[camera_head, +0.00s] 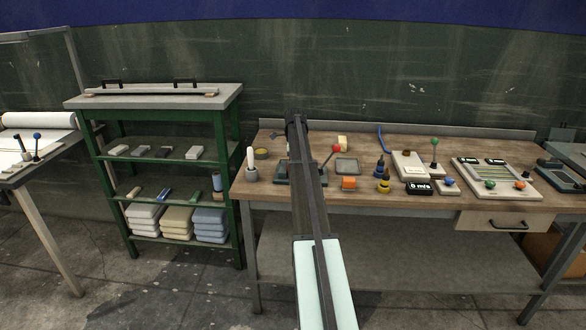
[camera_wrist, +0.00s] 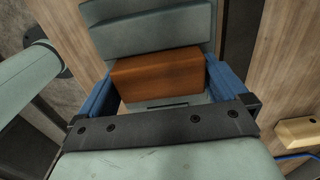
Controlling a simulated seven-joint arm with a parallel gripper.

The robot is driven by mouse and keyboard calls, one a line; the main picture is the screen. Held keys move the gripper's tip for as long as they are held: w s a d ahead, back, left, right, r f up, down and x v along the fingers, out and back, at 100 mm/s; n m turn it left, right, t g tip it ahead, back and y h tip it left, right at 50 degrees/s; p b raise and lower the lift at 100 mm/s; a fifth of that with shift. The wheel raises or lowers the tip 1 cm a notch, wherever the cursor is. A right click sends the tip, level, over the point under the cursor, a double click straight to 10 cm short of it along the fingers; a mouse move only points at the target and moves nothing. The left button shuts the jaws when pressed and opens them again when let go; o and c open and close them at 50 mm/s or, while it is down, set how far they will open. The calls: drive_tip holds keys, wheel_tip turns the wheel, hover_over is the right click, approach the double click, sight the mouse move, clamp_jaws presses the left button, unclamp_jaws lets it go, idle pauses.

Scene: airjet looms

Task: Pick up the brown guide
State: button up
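The brown guide (camera_wrist: 158,75) is a plain orange-brown block in the wrist view, set against a grey-green stepped fixture (camera_wrist: 150,30). My gripper (camera_wrist: 160,78) is spread wide, with one blue finger on each side of the guide. The fingertips look very close to the guide's ends; I cannot tell whether they touch. In the head view my arm crosses the workbench and hides the guide and most of my gripper. A dark fixture (camera_head: 281,173) shows partly behind the arm there.
A green shelf (camera_head: 241,215) stands to the left. In the wrist view, a tan block (camera_wrist: 298,131) lies at right.

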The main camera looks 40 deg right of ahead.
drive_tip(key=c, duration=0.7)
